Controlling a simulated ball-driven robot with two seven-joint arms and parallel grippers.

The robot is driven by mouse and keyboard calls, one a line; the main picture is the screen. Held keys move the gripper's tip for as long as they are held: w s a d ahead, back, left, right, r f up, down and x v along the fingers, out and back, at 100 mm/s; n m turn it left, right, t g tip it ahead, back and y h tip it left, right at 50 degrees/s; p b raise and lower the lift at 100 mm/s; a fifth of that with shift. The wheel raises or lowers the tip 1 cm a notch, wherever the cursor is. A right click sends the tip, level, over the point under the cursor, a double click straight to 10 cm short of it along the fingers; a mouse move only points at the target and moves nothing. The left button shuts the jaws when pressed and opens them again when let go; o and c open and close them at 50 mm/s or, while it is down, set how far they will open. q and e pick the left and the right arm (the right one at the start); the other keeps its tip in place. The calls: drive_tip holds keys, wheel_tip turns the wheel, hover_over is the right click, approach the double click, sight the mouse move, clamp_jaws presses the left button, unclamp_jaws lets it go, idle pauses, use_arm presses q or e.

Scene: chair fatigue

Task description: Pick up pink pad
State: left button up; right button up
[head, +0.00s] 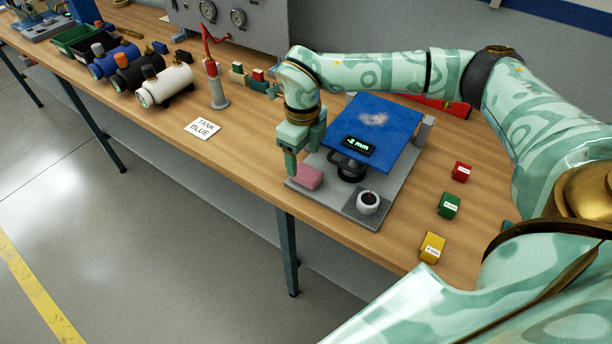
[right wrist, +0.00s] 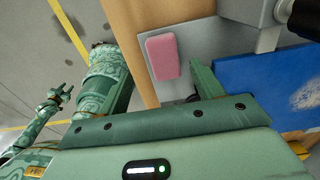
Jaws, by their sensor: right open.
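The pink pad (head: 309,176) lies flat on the front left corner of the grey base plate (head: 373,212). It is a rounded block, and it also shows whole in the right wrist view (right wrist: 163,57). My right gripper (head: 293,165) points down just left of and above the pad, open and empty. One finger of it (right wrist: 207,80) shows in the right wrist view, to the right of the pad and apart from it. My left gripper is outside the head view. A small green hand (right wrist: 62,94), likely my left one, shows far off in the right wrist view, its jaws unclear.
A tilted blue plate (head: 374,122) with a "-2 mm" display (head: 359,145) stands behind the pad. Red (head: 461,172), green (head: 449,205) and yellow (head: 432,247) blocks lie farther right. The table's front edge is close.

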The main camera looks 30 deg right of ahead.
sight(305, 171)
drive_tip(key=f, duration=0.2)
drive_tip(key=f+b, duration=0.1)
drive_tip(key=f, duration=0.2)
drive_tip(key=shift+w+d+f, duration=0.1)
drive_tip(key=shift+d+f, duration=0.25)
drive_tip(key=shift+f, duration=0.05)
drive_tip(key=shift+r, duration=0.1)
drive_tip(key=c, duration=1.1)
